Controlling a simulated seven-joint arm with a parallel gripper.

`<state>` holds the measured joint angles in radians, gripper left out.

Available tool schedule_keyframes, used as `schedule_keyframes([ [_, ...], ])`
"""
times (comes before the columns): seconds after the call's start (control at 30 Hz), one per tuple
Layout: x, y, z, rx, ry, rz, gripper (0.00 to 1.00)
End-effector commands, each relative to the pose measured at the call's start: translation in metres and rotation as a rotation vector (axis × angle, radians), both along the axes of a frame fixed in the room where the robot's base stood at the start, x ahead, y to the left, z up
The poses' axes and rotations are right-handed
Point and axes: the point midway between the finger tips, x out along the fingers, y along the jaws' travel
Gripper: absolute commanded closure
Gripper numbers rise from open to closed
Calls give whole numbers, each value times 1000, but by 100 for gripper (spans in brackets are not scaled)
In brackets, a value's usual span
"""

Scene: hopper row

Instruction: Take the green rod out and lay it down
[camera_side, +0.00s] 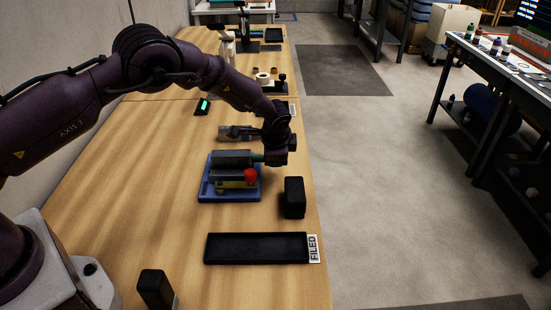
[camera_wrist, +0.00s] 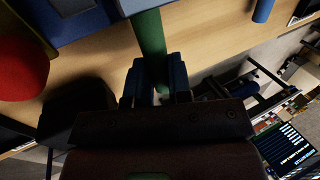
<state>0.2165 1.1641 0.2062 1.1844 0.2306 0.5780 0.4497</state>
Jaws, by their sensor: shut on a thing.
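The green rod (camera_wrist: 149,35) runs down the wrist view from a blue-grey part at the top edge to my gripper (camera_wrist: 155,84). The gripper's two fingers are shut on it, one on each side. In the side view a sliver of the green rod (camera_side: 258,157) shows between the dark grey cylinder (camera_side: 231,159) and my gripper (camera_side: 272,157). The cylinder lies on a blue fixture (camera_side: 208,190) with a red knob (camera_side: 250,175) and a yellow bar. I cannot tell how much rod is inside the cylinder.
A black tray (camera_side: 256,248) beside a FILED label (camera_side: 313,249) lies nearer the camera. A black block (camera_side: 293,197) stands right of the fixture, near the table edge. Another black block (camera_side: 155,287) is at the front. The wooden table (camera_side: 130,190) is clear on the left.

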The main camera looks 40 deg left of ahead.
Motion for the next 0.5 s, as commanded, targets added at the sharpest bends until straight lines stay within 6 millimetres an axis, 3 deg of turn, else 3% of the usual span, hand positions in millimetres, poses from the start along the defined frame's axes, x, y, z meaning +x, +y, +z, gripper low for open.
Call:
schedule_keyframes([
  [0.5, 1, 0, 12, 1, -2, 0, 100],
])
